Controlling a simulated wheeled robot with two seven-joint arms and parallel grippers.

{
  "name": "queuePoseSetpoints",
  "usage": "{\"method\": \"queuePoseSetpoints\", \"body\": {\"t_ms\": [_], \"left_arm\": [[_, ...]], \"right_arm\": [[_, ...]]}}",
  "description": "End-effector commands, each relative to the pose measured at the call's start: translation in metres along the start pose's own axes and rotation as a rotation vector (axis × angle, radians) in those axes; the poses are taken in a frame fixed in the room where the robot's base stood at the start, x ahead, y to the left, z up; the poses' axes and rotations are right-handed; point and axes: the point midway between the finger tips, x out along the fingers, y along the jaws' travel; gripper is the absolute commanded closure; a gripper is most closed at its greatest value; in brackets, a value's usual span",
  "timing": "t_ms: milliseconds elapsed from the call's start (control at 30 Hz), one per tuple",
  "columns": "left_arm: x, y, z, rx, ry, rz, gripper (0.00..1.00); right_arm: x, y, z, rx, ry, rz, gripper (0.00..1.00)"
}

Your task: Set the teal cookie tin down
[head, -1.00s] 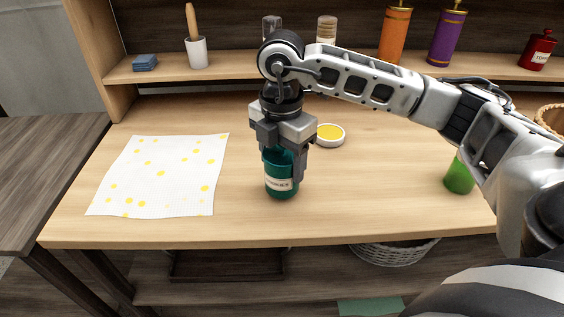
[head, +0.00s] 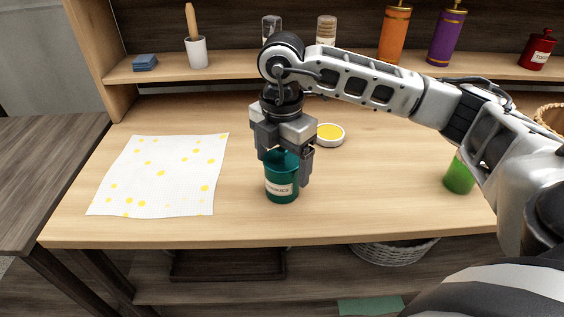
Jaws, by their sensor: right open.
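The teal cookie tin (head: 281,189) stands upright on the light wooden tabletop (head: 330,200), near its front edge, with a pale label facing me. My right gripper (head: 287,168) points down over the tin from above. Its jaws are open, with one finger to the right of the tin and the other partly hidden behind it. The tin's top is partly covered by the gripper. My left gripper is not in view.
A white cloth with yellow dots (head: 160,178) lies to the left. A small dish with yellow contents (head: 330,133) sits behind the gripper. A green cup (head: 459,177) stands at the right, near my arm. A shelf (head: 230,69) with bottles runs along the back.

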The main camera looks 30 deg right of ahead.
Motion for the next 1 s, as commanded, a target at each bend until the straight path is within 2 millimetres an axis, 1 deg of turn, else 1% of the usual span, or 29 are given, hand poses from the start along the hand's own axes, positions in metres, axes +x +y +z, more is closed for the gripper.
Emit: {"method": "queuePoseSetpoints", "body": {"t_ms": [300, 500, 667, 1000], "left_arm": [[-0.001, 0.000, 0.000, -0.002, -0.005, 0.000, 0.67], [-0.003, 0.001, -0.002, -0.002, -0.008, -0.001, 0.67], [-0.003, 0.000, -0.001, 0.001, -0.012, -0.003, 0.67], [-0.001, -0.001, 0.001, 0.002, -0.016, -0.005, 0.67]], "right_arm": [[-0.068, 0.001, -0.001, -0.002, 0.000, 0.005, 0.15], [-0.101, 0.000, 0.000, -0.001, -0.001, 0.002, 0.15], [-0.110, 0.000, 0.000, -0.001, 0.000, 0.001, 0.15], [-0.111, 0.000, 0.000, -0.001, 0.000, -0.001, 0.15]]}}
